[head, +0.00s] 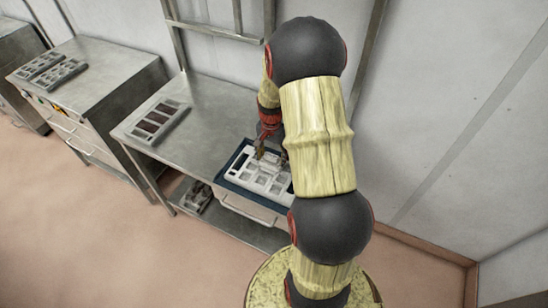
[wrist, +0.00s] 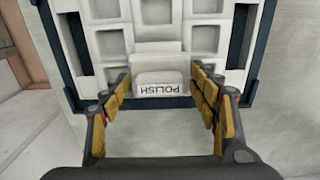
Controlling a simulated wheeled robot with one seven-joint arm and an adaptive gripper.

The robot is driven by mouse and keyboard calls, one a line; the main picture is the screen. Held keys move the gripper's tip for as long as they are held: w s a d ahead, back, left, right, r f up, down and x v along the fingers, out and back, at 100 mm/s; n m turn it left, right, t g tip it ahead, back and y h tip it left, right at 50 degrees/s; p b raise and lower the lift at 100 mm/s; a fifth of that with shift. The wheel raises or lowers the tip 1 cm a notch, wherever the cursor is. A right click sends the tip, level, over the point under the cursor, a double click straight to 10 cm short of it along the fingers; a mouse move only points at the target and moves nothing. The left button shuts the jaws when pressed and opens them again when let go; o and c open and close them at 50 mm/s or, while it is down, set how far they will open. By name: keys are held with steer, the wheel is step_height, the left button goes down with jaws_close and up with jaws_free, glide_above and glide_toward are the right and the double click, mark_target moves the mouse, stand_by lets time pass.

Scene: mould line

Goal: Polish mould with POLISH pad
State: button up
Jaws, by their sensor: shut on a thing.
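The POLISH pad (wrist: 160,84) is a white block with its label upside down in the wrist view. My gripper (wrist: 160,92) has its yellow-padded fingers on both sides of the pad and is shut on it. The white mould (wrist: 110,43) has several square cavities and lies just beyond and around the pad. In the head view the mould (head: 242,180) sits in a dark blue tray (head: 226,176) on the metal table. My gripper (head: 270,156) is over the mould's far part there, partly hidden by my arm. I cannot tell whether the pad touches the mould.
A tray with dark filled cavities (head: 157,119) lies on the left of the metal table (head: 205,112). More moulds (head: 62,73) rest on a cabinet at the far left. A frame rises behind the table against the wall. The table between the trays is clear.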

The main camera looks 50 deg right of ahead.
steer(key=shift+w+a, duration=0.3)
steer(key=shift+w, duration=0.65)
steer(key=shift+w+a, duration=0.25)
steer(key=shift+w, duration=0.75)
steer(key=shift+w+a, duration=0.3)
steer(key=shift+w, duration=0.65)
steer(key=shift+s+d+f+p, duration=0.15)
steer(key=shift+s+d, duration=0.1)
steer(key=shift+s, duration=0.8)
steer(key=shift+s+d+p, duration=0.1)
steer(key=shift+s+d, duration=0.2)
steer(key=shift+s, duration=0.75)
steer(key=shift+s+d+f+p, duration=0.15)
steer(key=shift+s+d, duration=0.1)
steer(key=shift+s, duration=0.8)
